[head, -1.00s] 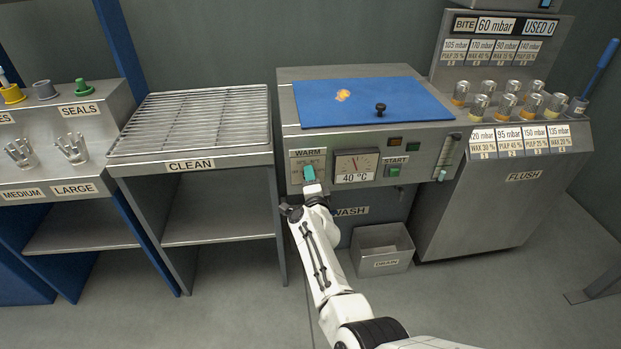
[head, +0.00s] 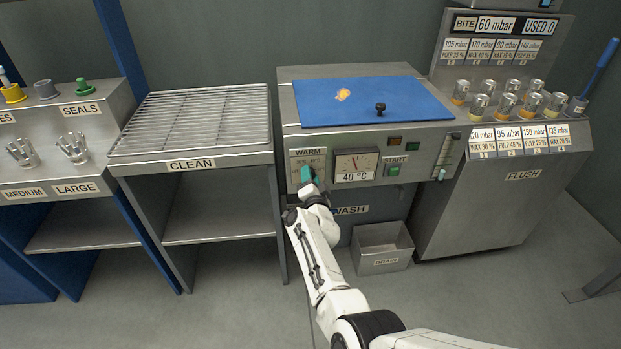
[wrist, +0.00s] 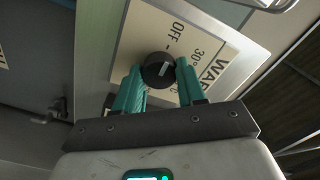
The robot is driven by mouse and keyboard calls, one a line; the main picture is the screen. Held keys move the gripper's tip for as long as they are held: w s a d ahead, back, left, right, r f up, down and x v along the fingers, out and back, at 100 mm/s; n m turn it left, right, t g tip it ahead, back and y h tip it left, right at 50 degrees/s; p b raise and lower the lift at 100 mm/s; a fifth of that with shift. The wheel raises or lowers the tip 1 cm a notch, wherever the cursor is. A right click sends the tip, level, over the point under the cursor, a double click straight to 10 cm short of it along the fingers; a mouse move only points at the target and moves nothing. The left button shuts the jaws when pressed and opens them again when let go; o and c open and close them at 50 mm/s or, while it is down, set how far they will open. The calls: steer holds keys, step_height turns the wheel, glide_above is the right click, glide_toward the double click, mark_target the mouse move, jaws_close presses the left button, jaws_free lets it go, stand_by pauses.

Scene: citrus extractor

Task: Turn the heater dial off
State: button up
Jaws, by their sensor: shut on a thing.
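The heater dial (wrist: 158,68) is a round black knob with a white pointer mark, on the WARM plate (wrist: 200,62). In the wrist view the plate is turned sideways, with OFF and 30° printed beside the knob. The white mark points upward in that view, roughly toward the OFF print; its exact setting is hard to tell. My gripper (wrist: 160,85) has its teal fingers closed on both sides of the knob. In the head view my gripper (head: 309,175) is at the WARM plate (head: 307,153) and hides the dial.
Right of the dial are a gauge (head: 355,165) reading 40 °C and a START button (head: 393,170). A blue lid (head: 370,100) covers the top of the machine. The CLEAN rack (head: 195,120) stands to the left. A DRAIN bin (head: 382,248) sits below.

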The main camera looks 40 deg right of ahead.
steer(key=shift+a+f, duration=0.1)
steer(key=o, duration=1.1)
steer(key=shift+c, duration=0.2)
steer(key=p+v, duration=0.6)
steer(key=v, duration=0.4)
steer(key=shift+s+a+p, duration=0.2)
steer(key=shift+s+p, duration=0.1)
steer(key=shift+p, duration=0.1)
steer(key=shift+n, duration=0.3)
